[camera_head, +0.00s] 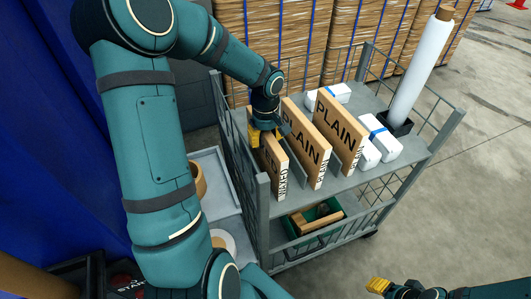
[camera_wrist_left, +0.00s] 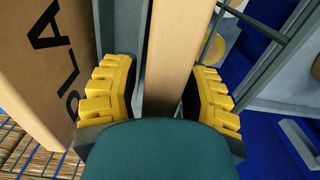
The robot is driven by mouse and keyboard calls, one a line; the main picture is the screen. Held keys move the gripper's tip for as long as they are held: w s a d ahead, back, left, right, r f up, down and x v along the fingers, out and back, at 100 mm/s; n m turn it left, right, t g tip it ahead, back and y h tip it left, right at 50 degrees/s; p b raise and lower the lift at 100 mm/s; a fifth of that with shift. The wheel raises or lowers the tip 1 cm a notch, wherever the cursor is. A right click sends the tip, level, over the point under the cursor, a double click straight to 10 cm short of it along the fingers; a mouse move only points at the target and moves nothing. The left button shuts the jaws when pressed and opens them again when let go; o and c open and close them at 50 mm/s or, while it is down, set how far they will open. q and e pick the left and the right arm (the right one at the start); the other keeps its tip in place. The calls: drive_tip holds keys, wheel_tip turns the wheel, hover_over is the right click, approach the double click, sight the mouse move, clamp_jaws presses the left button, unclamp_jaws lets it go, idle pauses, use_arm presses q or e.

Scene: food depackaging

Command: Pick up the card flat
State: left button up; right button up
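Three brown card flats with black lettering stand upright on the top shelf of a grey trolley. The leftmost card flat (camera_head: 273,163) has my left gripper (camera_head: 264,134) over its upper edge. In the left wrist view this flat (camera_wrist_left: 172,45) runs between the two yellow fingers of the left gripper (camera_wrist_left: 160,97). A narrow gap shows between flat and left-hand finger, so the gripper looks open around it. The middle flat (camera_head: 307,143) and the right flat (camera_head: 341,132) are marked PLAIN. My right gripper (camera_head: 379,286) shows only partly at the bottom; its opening is unclear.
The trolley (camera_head: 385,180) has wire side rails. White packs with blue bands (camera_head: 380,137) lie right of the flats. A white roll (camera_head: 421,72) stands at the right corner. A green crate (camera_head: 313,228) is on the lower shelf. Stacked cardboard (camera_head: 290,40) stands behind.

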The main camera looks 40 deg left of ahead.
use_arm(q)
clamp_jaws()
drive_tip(key=shift+r, duration=0.1)
